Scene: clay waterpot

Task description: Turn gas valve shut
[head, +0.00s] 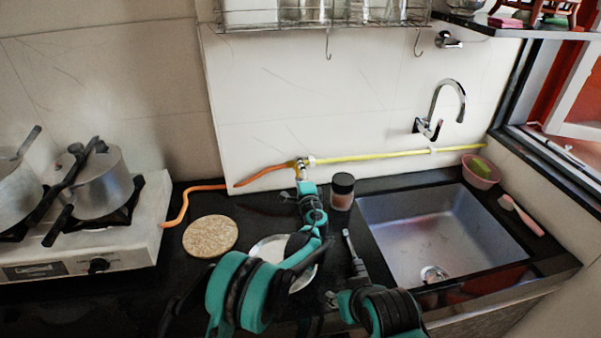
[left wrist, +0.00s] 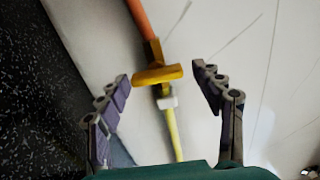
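The gas valve (head: 300,166) is on the wall, where an orange hose (head: 268,174) meets a yellow pipe (head: 385,155). In the left wrist view its yellow handle (left wrist: 158,75) lies crosswise to the line of hose and pipe. My left gripper (head: 303,180) is at the valve; in the left wrist view its fingers (left wrist: 162,90) are spread wide on either side of the handle, with gaps on both sides and nothing held.
A stove (head: 95,250) with metal pots (head: 98,182) stands at left. A round cork mat (head: 211,236), a plate (head: 270,246) and a dark-lidded jar (head: 342,191) are on the black counter. The sink (head: 440,230) is at right, under a tap (head: 435,112). A wire rack (head: 330,20) hangs above.

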